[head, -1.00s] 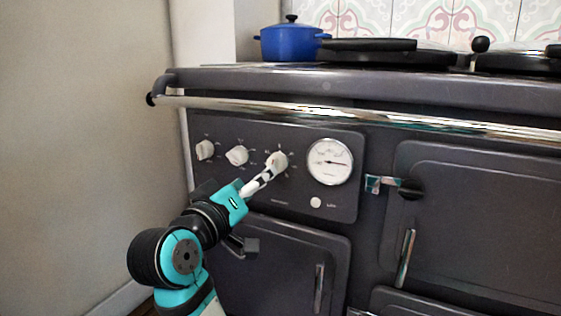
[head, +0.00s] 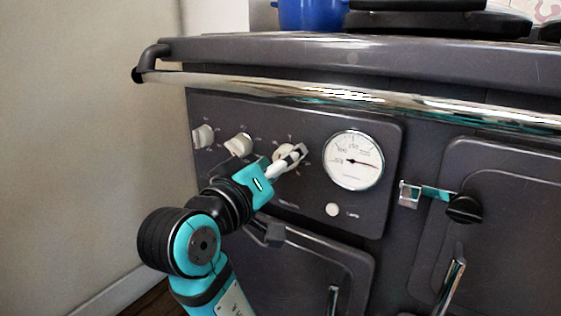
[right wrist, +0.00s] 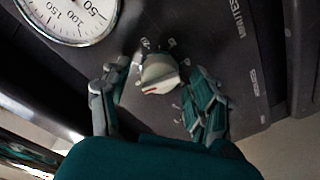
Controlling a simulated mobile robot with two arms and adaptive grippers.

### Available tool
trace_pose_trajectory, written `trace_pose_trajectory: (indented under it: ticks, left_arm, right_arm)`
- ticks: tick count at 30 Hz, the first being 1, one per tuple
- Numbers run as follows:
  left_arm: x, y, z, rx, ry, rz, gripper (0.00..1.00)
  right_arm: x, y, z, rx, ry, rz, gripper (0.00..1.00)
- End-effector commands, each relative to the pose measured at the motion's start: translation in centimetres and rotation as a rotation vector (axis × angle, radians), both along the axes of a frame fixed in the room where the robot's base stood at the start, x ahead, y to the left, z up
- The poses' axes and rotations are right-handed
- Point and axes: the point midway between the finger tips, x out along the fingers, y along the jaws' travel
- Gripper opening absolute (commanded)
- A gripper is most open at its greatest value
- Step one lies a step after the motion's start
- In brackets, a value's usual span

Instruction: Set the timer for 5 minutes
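A white knob (head: 282,151) sits third from the left on the dark stove's control panel (head: 225,112), left of the round gauge. My right gripper (head: 294,157) is at this knob and partly covers it. In the right wrist view the knob (right wrist: 160,72) with a red mark lies between the spread fingers of the gripper (right wrist: 157,72). Dark gaps show on both sides, so the fingers are open around it. The small print around the knob is too blurred to read. My left gripper is not in view.
Two more white knobs (head: 203,136) (head: 239,145) are to the left. A white gauge (head: 353,161) is to the right, with a pale round light (head: 332,210) below. A metal rail (head: 330,92) runs above the panel. A blue pot (head: 312,14) stands on top.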

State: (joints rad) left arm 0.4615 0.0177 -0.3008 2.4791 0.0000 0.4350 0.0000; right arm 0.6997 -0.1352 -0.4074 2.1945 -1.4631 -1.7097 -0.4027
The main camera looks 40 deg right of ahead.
Motion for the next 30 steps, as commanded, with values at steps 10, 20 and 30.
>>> trace_pose_trajectory:
  ticks: [10, 20, 30]
  left_arm:
    - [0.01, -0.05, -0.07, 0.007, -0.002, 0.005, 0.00]
    - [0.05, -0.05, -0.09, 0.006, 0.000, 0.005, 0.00]
    - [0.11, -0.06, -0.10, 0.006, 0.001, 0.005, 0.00]
  right_arm:
    - [0.02, -0.01, -0.01, 0.000, 0.000, 0.000, 0.20]
    - [0.03, -0.01, -0.02, 0.000, 0.001, 0.000, 0.06]
    - [0.04, 0.00, -0.03, 0.000, 0.001, 0.001, 0.06]
